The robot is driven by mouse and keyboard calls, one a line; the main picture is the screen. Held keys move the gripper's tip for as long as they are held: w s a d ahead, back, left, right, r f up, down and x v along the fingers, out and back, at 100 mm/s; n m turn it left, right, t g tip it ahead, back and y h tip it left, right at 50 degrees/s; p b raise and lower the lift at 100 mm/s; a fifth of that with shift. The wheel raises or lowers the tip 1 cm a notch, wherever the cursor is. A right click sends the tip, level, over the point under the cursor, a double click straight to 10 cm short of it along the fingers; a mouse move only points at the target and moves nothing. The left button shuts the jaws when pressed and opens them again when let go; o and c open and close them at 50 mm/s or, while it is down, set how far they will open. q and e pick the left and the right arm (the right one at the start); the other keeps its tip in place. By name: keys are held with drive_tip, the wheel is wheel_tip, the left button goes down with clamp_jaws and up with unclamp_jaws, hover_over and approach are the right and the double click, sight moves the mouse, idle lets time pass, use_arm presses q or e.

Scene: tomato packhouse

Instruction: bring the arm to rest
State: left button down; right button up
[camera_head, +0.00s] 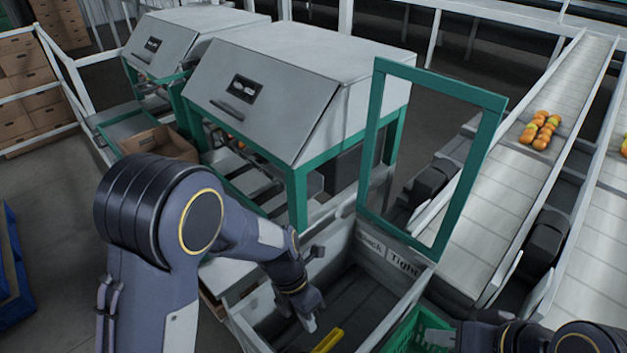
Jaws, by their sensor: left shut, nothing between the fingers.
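My left arm reaches in from the left, and its left gripper (311,323) points down over the grey open bin (388,266). Its fingers are together with nothing between them. A yellow object (328,341) lies just right of the fingertips, inside the bin, and seems apart from them. My right gripper (440,338) shows only in part at the bottom right, near a green crate (405,328). Its fingers are too hidden to tell open from shut.
A teal frame (496,150) stands upright behind the bin. Grey machine housings (300,75) on green legs fill the back. Conveyors (500,205) run at the right, with a cluster of tomatoes (541,130). A cardboard box (160,145) sits at the left.

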use_arm(q)
drive_tip(key=s+a+r+m+t+h, duration=0.3)
drive_tip(key=a+r+m, duration=0.75)
drive_tip(key=r, duration=0.35)
drive_tip(key=s+a+r+m+t+y, duration=0.1)
drive_tip(key=s+a+r+m+t, duration=0.1)
drive_tip(key=s+a+m, duration=0.2)
drive_tip(key=s+a+r+m+t+y, duration=0.1)
drive_tip(key=s+a+r+m+t, duration=0.1)
drive_tip(key=m, duration=0.9)
drive_tip(key=s+a+t, duration=0.1)
drive_tip(key=s+a, duration=0.1)
drive_tip(key=s, duration=0.1)
drive_tip(key=shift+s+a+r+t, duration=0.15)
drive_tip(key=shift+a+r+t, duration=0.1)
drive_tip(key=shift+a+t, duration=0.1)
